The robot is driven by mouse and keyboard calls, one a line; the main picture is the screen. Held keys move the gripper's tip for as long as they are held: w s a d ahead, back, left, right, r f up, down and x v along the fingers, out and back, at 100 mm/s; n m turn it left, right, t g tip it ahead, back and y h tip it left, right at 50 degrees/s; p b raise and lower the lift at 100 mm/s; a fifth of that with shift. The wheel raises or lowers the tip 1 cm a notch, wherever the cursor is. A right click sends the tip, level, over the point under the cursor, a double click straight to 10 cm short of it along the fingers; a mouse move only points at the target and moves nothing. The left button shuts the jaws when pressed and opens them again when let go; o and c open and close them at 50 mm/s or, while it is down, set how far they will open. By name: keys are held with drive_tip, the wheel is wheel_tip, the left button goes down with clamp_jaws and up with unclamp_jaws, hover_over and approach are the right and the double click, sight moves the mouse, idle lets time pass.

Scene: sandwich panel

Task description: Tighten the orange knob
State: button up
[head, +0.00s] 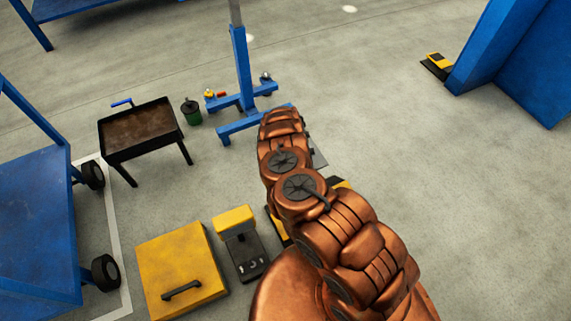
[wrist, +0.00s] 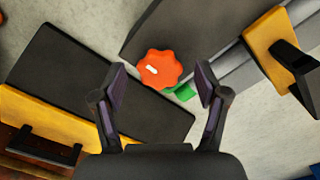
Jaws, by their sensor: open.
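The orange knob (wrist: 160,69) shows in the wrist view, a lobed disc with a short white mark on its face. It sits at the edge of a dark grey panel (wrist: 190,28), with a small green part (wrist: 184,92) beside it. My gripper (wrist: 160,80) is open, and its two dark fingers stand to the left and right of the knob in the picture. I cannot tell whether either finger touches it. In the head view my copper arm hides the knob and the gripper.
A yellow-and-black block (wrist: 276,45) stands right of the knob, and a black-topped yellow case (wrist: 90,85) lies left. In the head view, a yellow box (head: 180,265), a black tray stand (head: 140,130) and a blue cart (head: 38,220) stand left.

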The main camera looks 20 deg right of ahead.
wheel_tip(320, 180, up, 12)
idle(0.8)
idle(0.5)
